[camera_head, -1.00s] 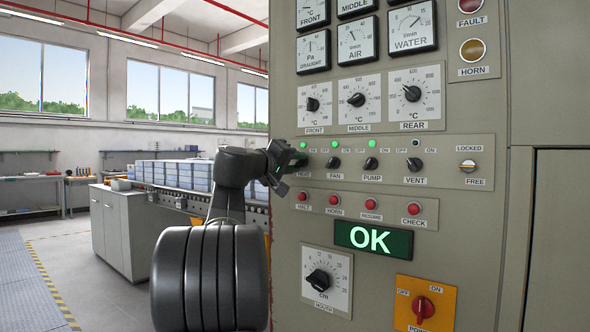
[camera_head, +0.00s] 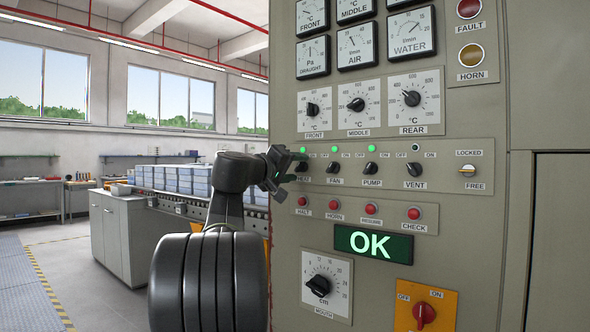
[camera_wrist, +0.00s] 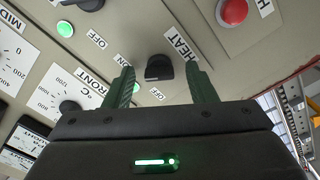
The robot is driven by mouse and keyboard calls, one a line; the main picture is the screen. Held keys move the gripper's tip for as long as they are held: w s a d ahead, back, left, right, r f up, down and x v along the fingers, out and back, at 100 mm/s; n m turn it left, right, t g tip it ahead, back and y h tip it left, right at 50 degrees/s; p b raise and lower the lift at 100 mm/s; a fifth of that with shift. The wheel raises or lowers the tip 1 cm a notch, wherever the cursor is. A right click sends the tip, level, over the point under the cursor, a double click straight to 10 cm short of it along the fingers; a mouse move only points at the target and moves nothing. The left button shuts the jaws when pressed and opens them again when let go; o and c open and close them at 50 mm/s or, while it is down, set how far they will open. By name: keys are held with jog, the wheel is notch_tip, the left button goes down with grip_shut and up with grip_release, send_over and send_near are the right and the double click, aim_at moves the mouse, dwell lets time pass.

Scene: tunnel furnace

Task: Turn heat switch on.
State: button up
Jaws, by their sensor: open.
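The heat switch is a black rotary knob (camera_wrist: 159,69) beside the HEAT label in the wrist view. My gripper (camera_head: 284,166) is at the panel's left edge, in front of the switch. In the wrist view my gripper (camera_wrist: 162,84) is open, one green finger on each side of the knob, with gaps visible. Contact cannot be told.
The fan (camera_head: 334,167), pump (camera_head: 371,168) and vent (camera_head: 414,169) knobs sit in the same row to the right. Red buttons (camera_head: 333,205) lie below. The OK display (camera_head: 372,242) is lit. A conveyor with boxes (camera_head: 180,179) is behind on the left.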

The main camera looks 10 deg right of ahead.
jog(key=v, duration=1.3)
jog(key=shift+s+a, duration=0.15)
jog(key=x, duration=1.3)
jog(key=shift+w+d+r, duration=0.1)
jog(key=shift+w+d, duration=0.15)
jog(key=shift+d, duration=0.05)
